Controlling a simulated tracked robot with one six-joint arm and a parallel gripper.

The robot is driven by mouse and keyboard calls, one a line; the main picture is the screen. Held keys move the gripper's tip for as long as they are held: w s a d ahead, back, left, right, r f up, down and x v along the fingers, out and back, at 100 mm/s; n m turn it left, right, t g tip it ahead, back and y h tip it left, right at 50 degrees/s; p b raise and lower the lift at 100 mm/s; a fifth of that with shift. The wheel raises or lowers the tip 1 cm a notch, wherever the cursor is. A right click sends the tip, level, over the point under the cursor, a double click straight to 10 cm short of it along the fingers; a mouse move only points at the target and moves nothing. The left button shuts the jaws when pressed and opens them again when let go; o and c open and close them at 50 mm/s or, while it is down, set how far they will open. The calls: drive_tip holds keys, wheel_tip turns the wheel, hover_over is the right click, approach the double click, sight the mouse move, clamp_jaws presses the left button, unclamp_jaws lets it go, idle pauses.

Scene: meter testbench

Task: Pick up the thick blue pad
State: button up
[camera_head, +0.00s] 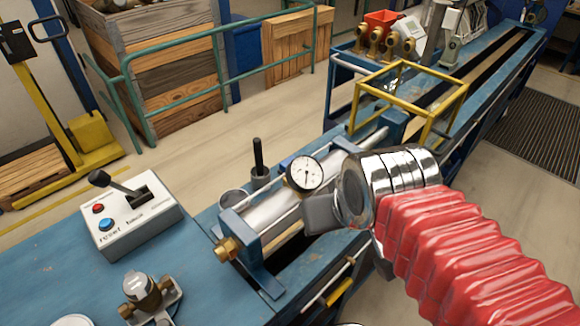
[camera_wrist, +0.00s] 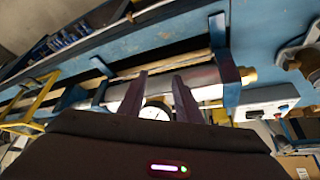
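I cannot make out a thick blue pad for certain. In the wrist view, small blue pieces (camera_wrist: 68,38) lie in a dark tray at the upper left, too small to tell apart. In the head view, a bit of blue (camera_head: 288,163) shows behind the dial gauge (camera_head: 305,174); I cannot tell what it is. My gripper (camera_wrist: 159,76) has its two dark fingers apart, with nothing held between them. It is above the bench's metal cylinder (camera_head: 270,212), and the gauge (camera_wrist: 155,111) shows beyond the fingers. In the head view, my wrist hides part of the bench.
A control box (camera_head: 130,215) with a lever, red and blue buttons stands at left. A brass valve fitting (camera_head: 143,290) is at the front left. A yellow frame (camera_head: 408,95) stands farther along the bench. A black upright rod (camera_head: 258,156) rises behind the cylinder.

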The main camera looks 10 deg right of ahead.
drive_tip(key=shift+o, duration=0.4)
